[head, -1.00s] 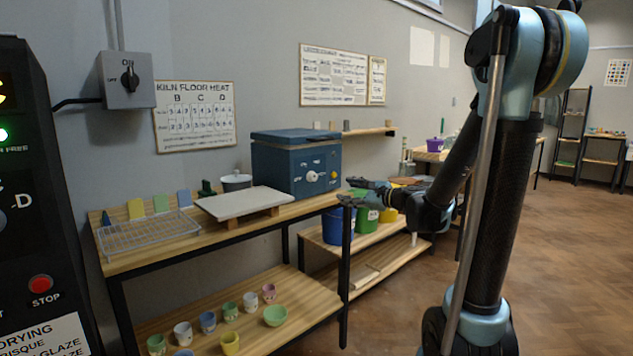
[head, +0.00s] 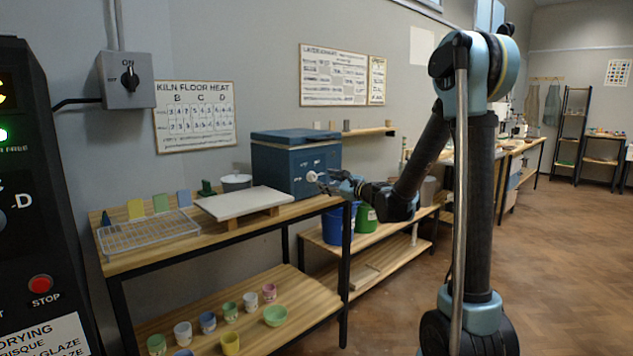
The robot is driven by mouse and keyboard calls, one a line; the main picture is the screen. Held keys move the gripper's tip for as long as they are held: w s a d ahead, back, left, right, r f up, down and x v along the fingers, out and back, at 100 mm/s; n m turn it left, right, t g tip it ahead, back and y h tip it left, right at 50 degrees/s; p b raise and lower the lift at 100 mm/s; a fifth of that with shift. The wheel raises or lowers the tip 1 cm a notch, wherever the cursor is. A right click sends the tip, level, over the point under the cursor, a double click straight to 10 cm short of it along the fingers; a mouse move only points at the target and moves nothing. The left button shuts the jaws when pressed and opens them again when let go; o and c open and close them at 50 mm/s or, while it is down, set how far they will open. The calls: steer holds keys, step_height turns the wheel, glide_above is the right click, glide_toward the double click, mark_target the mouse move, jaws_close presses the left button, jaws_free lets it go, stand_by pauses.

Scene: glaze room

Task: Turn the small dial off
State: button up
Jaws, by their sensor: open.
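A blue box-shaped kiln (head: 275,168) with a lid stands at the right end of the wooden bench. On its front, a white knob (head: 312,176) shows just left of my gripper. The smaller yellowish dial to the right of that knob is hidden behind my gripper, so its setting cannot be read. My gripper (head: 325,181) is open, its fingers pointing left in front of the kiln's front panel. Whether a finger touches the knob or the small dial cannot be told.
A grey rotary switch marked ON and OFF (head: 128,79) is on the wall at left. The bench (head: 175,235) bears a wire rack (head: 148,233) and a white slab (head: 243,200). Buckets (head: 366,219) stand on a low shelf beyond. Open floor lies at right.

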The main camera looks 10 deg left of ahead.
mark_target(315, 177)
steer(key=shift+x, duration=3.6)
steer(key=c, duration=1)
